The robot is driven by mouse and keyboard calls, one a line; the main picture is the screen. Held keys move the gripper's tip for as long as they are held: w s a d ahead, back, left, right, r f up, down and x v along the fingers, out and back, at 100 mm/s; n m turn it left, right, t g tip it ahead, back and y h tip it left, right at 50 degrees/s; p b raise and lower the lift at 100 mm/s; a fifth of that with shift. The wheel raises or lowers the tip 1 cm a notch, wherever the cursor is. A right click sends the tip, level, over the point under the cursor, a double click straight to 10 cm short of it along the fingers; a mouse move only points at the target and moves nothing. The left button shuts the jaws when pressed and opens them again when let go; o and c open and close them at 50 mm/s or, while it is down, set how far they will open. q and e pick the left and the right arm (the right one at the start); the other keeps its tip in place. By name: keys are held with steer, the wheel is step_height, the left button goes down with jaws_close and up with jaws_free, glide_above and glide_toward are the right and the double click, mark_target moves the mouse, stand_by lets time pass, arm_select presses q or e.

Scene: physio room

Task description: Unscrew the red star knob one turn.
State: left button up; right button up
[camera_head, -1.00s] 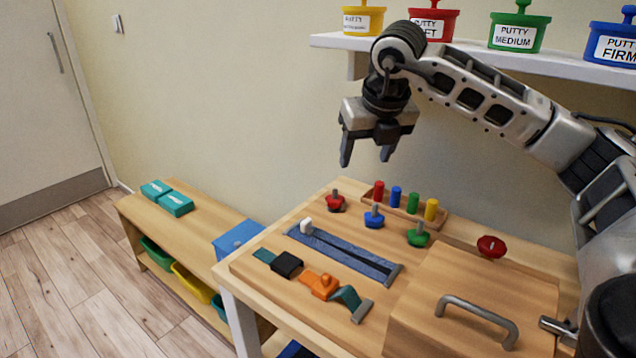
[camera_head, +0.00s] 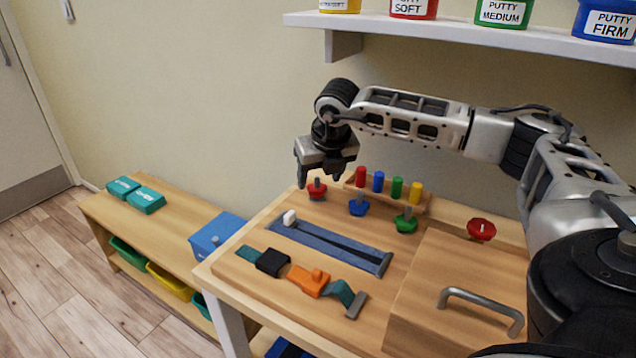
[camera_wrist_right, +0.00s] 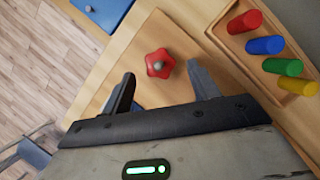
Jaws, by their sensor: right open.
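The red star knob (camera_head: 317,191) sits on a bolt at the back left of the wooden board (camera_head: 241,257). In the right wrist view the red star knob (camera_wrist_right: 160,63) lies just ahead of the two fingers, a little left of the middle of the gap, with a grey bolt end at its centre. My right gripper (camera_head: 318,180) is open and empty, pointing down above the knob; its fingers also show in the right wrist view (camera_wrist_right: 162,92). I cannot tell the exact height left between them. My left gripper is not in view.
Blue (camera_head: 358,207) and green (camera_head: 405,223) star knobs stand to the right of the red one. A rack with several coloured pegs (camera_head: 397,188) is close behind. A zipper strip (camera_head: 330,245) lies in front. A shelf with putty tubs (camera_head: 460,24) is above.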

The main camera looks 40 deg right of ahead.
mark_target(317, 187)
steer(key=shift+x, duration=1.45)
steer(key=shift+c, duration=0.3)
steer(key=c, duration=0.9)
steer(key=shift+c, duration=0.2)
steer(key=shift+n, duration=0.4)
